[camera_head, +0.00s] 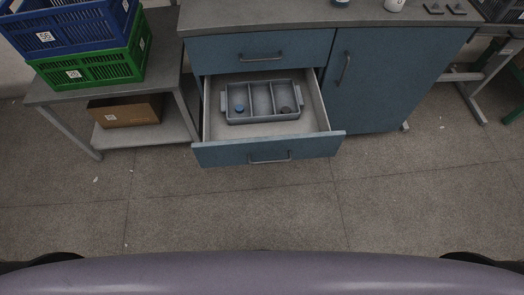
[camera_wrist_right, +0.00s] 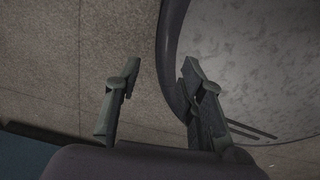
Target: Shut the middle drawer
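The middle drawer (camera_head: 268,153) of the blue cabinet stands pulled out, its blue front and grey bar handle facing me. A grey divided tray (camera_head: 262,117) lies inside it, with a blue round item (camera_head: 239,108) in the left compartment and a dark item in the right one. The closed top drawer (camera_head: 250,50) is above it. My right gripper (camera_wrist_right: 160,85) shows in the right wrist view with its two fingers apart and nothing between them, over bare floor and a grey rounded surface. It is not in the head view. My left gripper is in neither view.
A blue cabinet door (camera_head: 375,80) is shut right of the drawers. Left stands a table (camera_head: 165,75) with a blue crate (camera_head: 65,25) on a green crate (camera_head: 95,65), and a cardboard box (camera_head: 125,110) below. The floor (camera_head: 240,210) before the drawer is clear.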

